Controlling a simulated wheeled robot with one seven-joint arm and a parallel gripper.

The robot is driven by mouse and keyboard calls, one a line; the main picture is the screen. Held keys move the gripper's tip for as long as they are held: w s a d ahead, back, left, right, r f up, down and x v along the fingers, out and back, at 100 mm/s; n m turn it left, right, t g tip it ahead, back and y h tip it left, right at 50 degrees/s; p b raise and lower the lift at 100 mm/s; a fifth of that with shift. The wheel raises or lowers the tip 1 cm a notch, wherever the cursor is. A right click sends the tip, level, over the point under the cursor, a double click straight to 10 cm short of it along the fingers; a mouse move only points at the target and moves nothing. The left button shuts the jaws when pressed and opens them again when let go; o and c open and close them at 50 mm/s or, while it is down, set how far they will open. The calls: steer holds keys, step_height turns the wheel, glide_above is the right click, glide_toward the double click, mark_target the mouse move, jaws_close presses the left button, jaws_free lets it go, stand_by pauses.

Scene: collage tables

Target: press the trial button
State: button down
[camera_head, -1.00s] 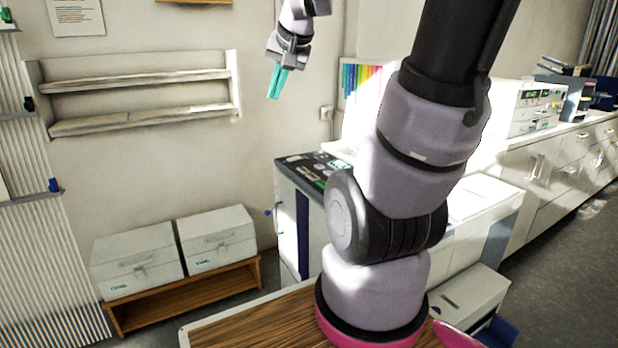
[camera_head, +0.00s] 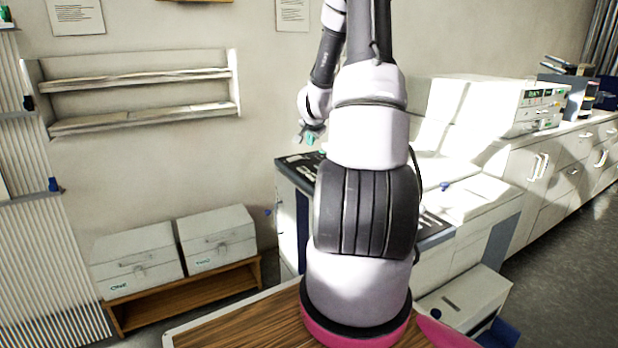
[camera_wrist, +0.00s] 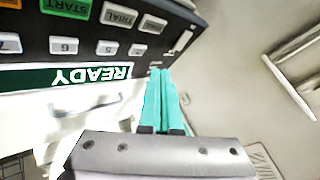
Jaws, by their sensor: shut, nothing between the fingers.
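The trial button (camera_wrist: 118,15) shows in the wrist view as a small grey key marked TRIAL, upside down, on a dark control panel. It sits up and left of my fingertips. My gripper (camera_wrist: 160,72) has its teal fingers shut together and empty, pointing at the panel's edge near the READY display (camera_wrist: 65,77). Whether the tips touch the panel is unclear. In the head view my gripper (camera_head: 311,139) is small and low over the dark panel (camera_head: 292,162); my arm hides much of the machine, and the trial button cannot be made out.
A green START key (camera_wrist: 67,8) and several pale keys lie around the trial button. In the head view, two white boxes (camera_head: 130,262) stand on a wooden bench at left, below a wall shelf (camera_head: 140,118). A white counter runs along the right.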

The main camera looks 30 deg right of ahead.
mark_target(312, 177)
steer(key=shift+w+d+f, duration=0.1)
steer(key=shift+d+f, duration=0.45)
steer(key=shift+f, duration=0.1)
steer(key=shift+f, duration=4.4)
steer(key=shift+f, duration=0.15)
steer(key=shift+f, duration=0.25)
steer(key=shift+f, duration=0.4)
steer(key=shift+r, duration=0.8)
